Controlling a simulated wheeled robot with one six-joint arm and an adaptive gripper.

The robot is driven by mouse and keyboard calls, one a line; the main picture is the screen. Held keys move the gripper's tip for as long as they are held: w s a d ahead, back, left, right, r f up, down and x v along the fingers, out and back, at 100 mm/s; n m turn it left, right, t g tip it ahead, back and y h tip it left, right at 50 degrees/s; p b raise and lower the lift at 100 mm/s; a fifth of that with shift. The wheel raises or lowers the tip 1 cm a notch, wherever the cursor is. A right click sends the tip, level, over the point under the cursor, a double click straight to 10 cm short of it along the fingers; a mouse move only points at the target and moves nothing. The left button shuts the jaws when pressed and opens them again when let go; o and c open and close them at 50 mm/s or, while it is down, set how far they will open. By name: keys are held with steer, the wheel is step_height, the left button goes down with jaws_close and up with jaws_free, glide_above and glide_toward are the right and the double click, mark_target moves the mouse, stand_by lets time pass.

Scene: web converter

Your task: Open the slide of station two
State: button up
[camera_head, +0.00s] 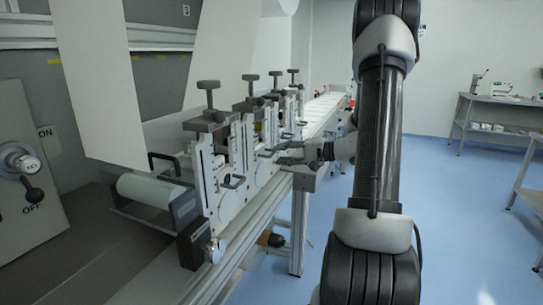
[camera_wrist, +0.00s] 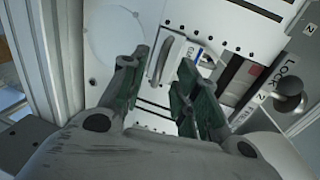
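In the wrist view, my gripper (camera_wrist: 158,76) is open, with its green-padded fingers spread. A silver bar handle (camera_wrist: 162,60) on a white plate shows between the fingertips; I cannot tell whether either finger touches it. To its right is a round lock knob (camera_wrist: 290,96) beside the words LOCK and FREE and the number 2, marking station two. In the head view, my gripper (camera_head: 286,153) reaches from the right to the front of the second station (camera_head: 246,145) in the row. The handle there is hard to make out.
The nearest station (camera_head: 215,170) stands just left of my gripper, with its own protruding handle (camera_head: 233,182). More stations stand behind. A white web hangs at the left, near a panel with an ON/OFF switch (camera_head: 30,180).

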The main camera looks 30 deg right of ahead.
mark_target(273, 153)
steer(key=x, duration=0.4)
jaws_close()
